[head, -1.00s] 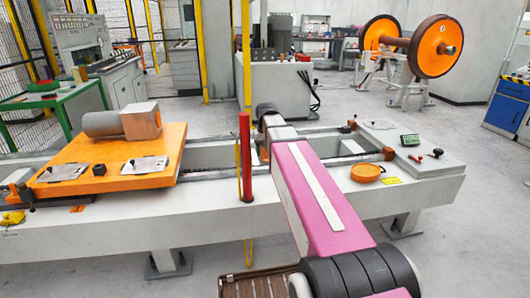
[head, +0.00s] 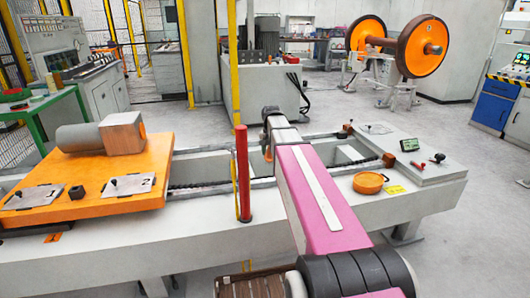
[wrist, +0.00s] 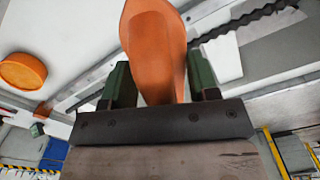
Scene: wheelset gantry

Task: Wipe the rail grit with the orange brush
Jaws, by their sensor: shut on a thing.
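My gripper (wrist: 160,82) is shut on the orange brush (wrist: 153,45), which stands up between its two green fingers in the wrist view. In the head view my gripper is at the far end of the pink arm, mostly hidden by the arm, above the rails of the white gantry bed. A dark, rough strip that looks like the rail grit (wrist: 250,22) runs along a rail at the upper right of the wrist view. It also shows in the head view (head: 207,185), left of my arm. The brush appears apart from this strip; the exact gap is unclear.
An orange platform (head: 110,190) with a grey motor-like block (head: 100,135) sits on the bed at left. A red post (head: 243,172) stands close left of my arm. An orange round dish (head: 369,183) and dark block (head: 389,160) lie right. Floor shows behind the bed.

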